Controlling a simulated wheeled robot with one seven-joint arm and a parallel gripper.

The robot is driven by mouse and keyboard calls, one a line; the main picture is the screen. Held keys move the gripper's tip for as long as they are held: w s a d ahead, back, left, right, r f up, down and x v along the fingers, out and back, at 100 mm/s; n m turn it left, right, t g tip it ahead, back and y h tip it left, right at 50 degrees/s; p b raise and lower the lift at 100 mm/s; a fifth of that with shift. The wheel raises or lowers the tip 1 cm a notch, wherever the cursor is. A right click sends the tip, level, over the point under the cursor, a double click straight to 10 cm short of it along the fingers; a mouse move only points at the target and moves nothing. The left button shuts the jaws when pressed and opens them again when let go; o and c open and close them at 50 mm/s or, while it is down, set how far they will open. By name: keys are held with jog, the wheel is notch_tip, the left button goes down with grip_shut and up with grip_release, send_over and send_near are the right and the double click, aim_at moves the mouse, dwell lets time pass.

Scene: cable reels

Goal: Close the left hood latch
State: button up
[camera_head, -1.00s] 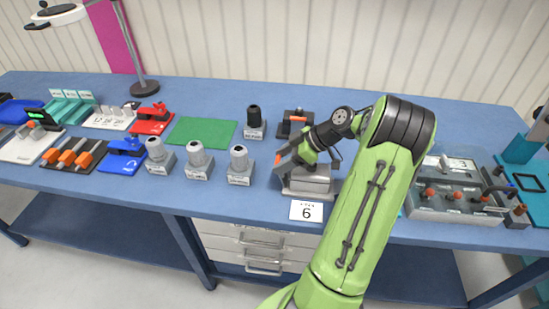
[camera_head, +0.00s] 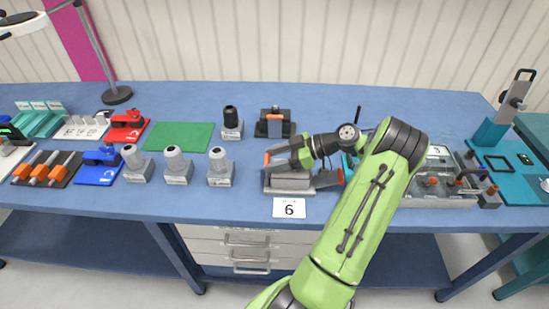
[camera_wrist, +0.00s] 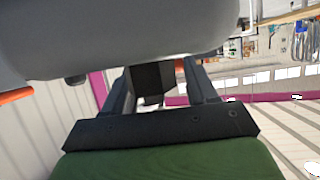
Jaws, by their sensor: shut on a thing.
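The grey hood (camera_head: 289,180) sits on its base on the bench, behind the card marked 6 (camera_head: 289,207). An orange-tipped piece, apparently the left latch (camera_head: 267,160), stands at its left end. A dark lever (camera_head: 328,179) sticks out at its right side. My gripper (camera_head: 281,151) reaches in from the right, over the hood's top, with its fingers at the left end. In the wrist view a dark piece (camera_wrist: 150,80) lies between the fingers, and a large grey body fills the top. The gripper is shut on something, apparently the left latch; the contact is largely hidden.
Grey capped connectors (camera_head: 220,167) stand left of the hood, with a green mat (camera_head: 179,136) behind. A black unit with an orange-edged front (camera_head: 275,123) stands behind the hood. A clear-sided box (camera_head: 430,185) is at the right. The bench front is mostly clear.

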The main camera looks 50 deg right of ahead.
jog(key=o, duration=1.5)
jog(key=p+v, duration=0.6)
jog(key=v, duration=0.9)
jog(key=shift+s+d+r+p, duration=0.15)
jog(key=shift+s+r+p, duration=0.05)
jog(key=shift+s+p, duration=0.15)
